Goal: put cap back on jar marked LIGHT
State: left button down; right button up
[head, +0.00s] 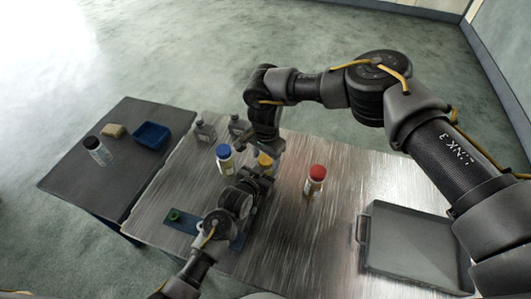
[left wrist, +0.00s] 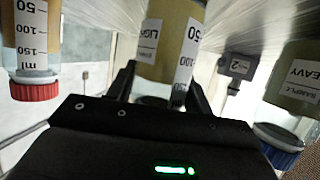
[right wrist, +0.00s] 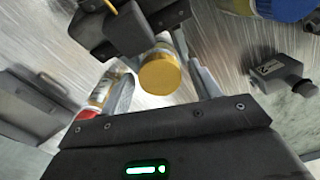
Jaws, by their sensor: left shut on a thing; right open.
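The jar marked LIGHT (left wrist: 165,40) holds yellow liquid and shows upside down in the left wrist view. My left gripper (left wrist: 160,88) is shut on it. The yellow cap (right wrist: 160,72) lies between the spread fingers of my right gripper (right wrist: 158,84), which is open. The cap also shows in the head view (head: 265,160), below the right arm's end. It appears at the top of the held jar; whether it is seated there I cannot tell. The jar's body is mostly hidden by my left arm in the head view.
A red-capped jar (head: 316,178) stands to the right and a blue-capped jar (head: 225,160) to the left. Grey weights (head: 205,130) stand behind. A grey tray (head: 415,245) is at right. A dark side table (head: 85,180) holds a blue bin (head: 152,135) and a sponge (head: 114,131).

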jog(key=c, duration=1)
jog(key=m, duration=0.6)
jog(key=shift+c, duration=0.3)
jog(key=o, duration=1.1)
jog(key=shift+r, duration=0.1)
jog(key=shift+r, duration=2.2)
